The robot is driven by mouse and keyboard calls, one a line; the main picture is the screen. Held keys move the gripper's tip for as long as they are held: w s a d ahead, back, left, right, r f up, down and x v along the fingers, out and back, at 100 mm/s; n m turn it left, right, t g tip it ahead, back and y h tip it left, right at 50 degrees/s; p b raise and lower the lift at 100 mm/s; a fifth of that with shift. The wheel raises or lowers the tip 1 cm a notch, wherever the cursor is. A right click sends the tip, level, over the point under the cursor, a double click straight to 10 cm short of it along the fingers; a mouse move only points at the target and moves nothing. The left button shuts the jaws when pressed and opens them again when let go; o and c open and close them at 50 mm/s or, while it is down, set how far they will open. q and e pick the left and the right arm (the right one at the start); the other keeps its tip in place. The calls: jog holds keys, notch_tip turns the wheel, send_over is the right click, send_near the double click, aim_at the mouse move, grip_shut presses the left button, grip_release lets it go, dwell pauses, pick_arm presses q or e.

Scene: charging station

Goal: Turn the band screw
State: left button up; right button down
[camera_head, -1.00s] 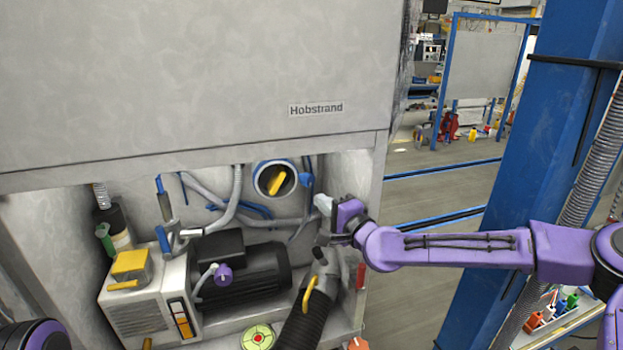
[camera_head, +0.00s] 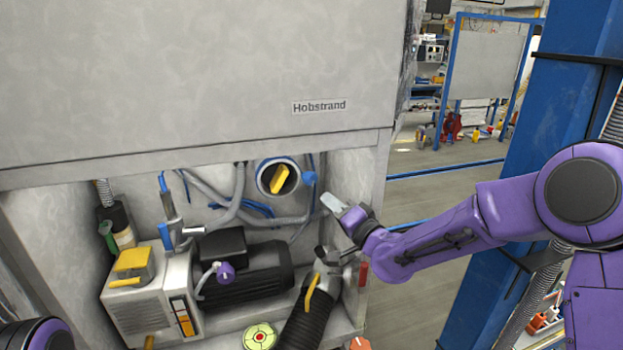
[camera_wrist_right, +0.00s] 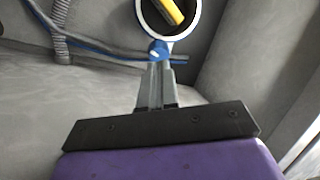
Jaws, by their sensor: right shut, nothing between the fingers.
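A round port (camera_head: 278,178) with a blue and white ring and a yellow handle (camera_head: 278,179) is in the back wall of the open cabinet bay. A blue knob (camera_head: 309,178) sits at the ring's right side; it looks like the band screw, though its details are too small to tell. My right gripper (camera_head: 328,201) is shut and empty, its pale fingers pointing up and left, just below and right of the knob. In the wrist view, the knob (camera_wrist_right: 158,50) shows beyond the gripper's fingertips (camera_wrist_right: 157,66); whether they touch cannot be told. My left gripper is out of view.
Grey hoses (camera_head: 222,200) run along the back wall. A black motor (camera_head: 245,270), a boxed unit with a yellow top (camera_head: 133,262) and a black corrugated hose (camera_head: 312,312) fill the bay below. The cabinet's right side wall (camera_head: 358,170) is close to my gripper.

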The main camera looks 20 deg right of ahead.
jog(key=a+x, duration=0.1)
jog(key=x, duration=0.5)
jog(key=shift+a, duration=0.25)
jog(key=shift+r, duration=0.2)
jog(key=shift+d+f, duration=0.25)
jog(key=shift+f, duration=0.25)
dwell(0.7)
jog(key=shift+f, duration=0.1)
jog(key=shift+d+f+v, duration=0.1)
jog(key=shift+d+v, duration=0.1)
jog(key=shift+v, duration=1.1)
jog(key=shift+d+f+v, duration=0.15)
jog(key=shift+v, duration=1.2)
